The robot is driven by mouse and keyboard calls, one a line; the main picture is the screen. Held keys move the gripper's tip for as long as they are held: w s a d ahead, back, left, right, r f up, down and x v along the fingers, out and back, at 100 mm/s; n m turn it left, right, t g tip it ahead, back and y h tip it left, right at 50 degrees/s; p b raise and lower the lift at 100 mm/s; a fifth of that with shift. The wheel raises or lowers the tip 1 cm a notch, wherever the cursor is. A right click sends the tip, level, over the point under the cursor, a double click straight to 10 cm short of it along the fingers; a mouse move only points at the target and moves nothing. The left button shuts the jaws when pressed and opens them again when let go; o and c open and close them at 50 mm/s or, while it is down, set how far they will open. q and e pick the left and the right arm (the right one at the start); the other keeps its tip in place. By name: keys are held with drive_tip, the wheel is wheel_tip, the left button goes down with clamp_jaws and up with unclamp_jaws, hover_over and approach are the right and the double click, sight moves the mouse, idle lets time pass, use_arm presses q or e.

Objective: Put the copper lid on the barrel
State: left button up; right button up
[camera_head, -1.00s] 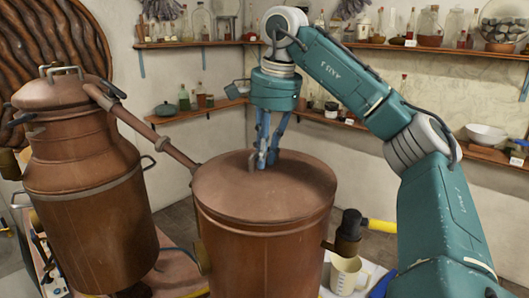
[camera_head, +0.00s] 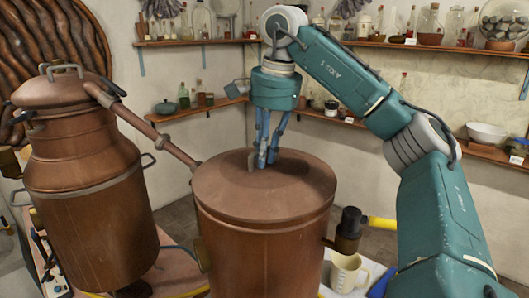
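The copper lid (camera_head: 300,180) lies level over the top of the copper barrel (camera_head: 265,255) in the lower middle. No clear gap shows between the lid and the barrel's rim. My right gripper (camera_head: 267,162) points down at the middle of the lid. Its blue fingers are close together around the lid's small handle (camera_head: 252,161), and part of the handle shows just left of them. The fingers hide the rest of the handle. My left gripper is not in view.
A large copper still (camera_head: 85,185) stands on the left, and its pipe (camera_head: 150,125) slopes down close to the barrel's left side. A dark fitting (camera_head: 348,230) and a cream measuring jug (camera_head: 347,273) are at the barrel's right. Shelves with glassware line the walls behind.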

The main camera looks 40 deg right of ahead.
sight(272, 169)
drive_tip(key=o, duration=0.5)
wheel_tip(272, 169, up, 12)
drive_tip(key=s, duration=0.2)
drive_tip(key=shift+s, duration=0.2)
drive_tip(key=shift+f, duration=0.1)
